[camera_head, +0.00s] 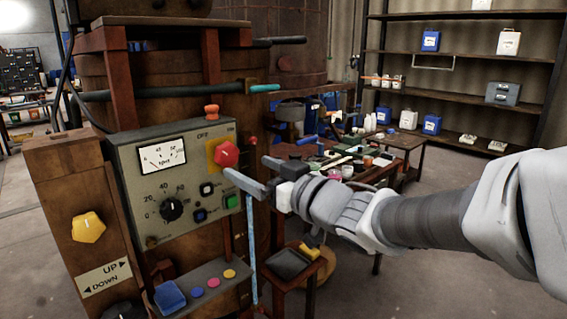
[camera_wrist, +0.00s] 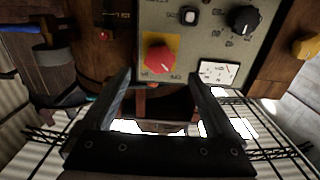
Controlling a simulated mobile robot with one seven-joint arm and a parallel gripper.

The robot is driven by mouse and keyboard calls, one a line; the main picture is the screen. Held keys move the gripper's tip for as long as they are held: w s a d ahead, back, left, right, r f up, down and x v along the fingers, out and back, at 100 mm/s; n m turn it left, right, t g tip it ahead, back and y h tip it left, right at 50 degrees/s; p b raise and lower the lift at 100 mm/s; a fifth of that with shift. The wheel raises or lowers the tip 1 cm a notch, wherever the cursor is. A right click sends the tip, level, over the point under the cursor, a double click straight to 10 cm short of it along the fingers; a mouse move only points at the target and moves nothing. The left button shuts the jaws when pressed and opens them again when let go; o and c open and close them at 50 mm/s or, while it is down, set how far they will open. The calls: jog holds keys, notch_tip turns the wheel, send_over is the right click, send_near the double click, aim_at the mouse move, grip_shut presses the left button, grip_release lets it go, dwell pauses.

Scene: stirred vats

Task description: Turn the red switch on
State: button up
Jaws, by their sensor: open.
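The red switch (camera_head: 226,154) is a faceted knob on a yellow plate at the upper right of the grey control panel (camera_head: 130,165). "OFF" is printed up and left of it, and a small label is at the plate's upper right. Which way the knob points is hard to tell. In the wrist view, turned over, the red switch (camera_wrist: 160,59) shows whole beyond the fingertips, roughly midway between them. My gripper (camera_head: 250,172) is open and empty, in front of the panel's right side. In the wrist view my gripper (camera_wrist: 160,78) has its fingers wide apart, with no visible contact.
The panel also holds a dial gauge (camera_head: 162,156), a black knob (camera_head: 171,209) and a green button (camera_head: 231,201). A yellow knob (camera_head: 88,227) is on the wooden box at left. A cluttered table (camera_head: 372,177) stands behind my gripper.

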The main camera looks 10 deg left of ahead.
aim_at(230, 157)
jog(key=x, duration=0.6)
jog(key=shift+w+a+b, duration=0.25)
jog(key=shift+a+b, duration=0.05)
jog(key=c, duration=1.4)
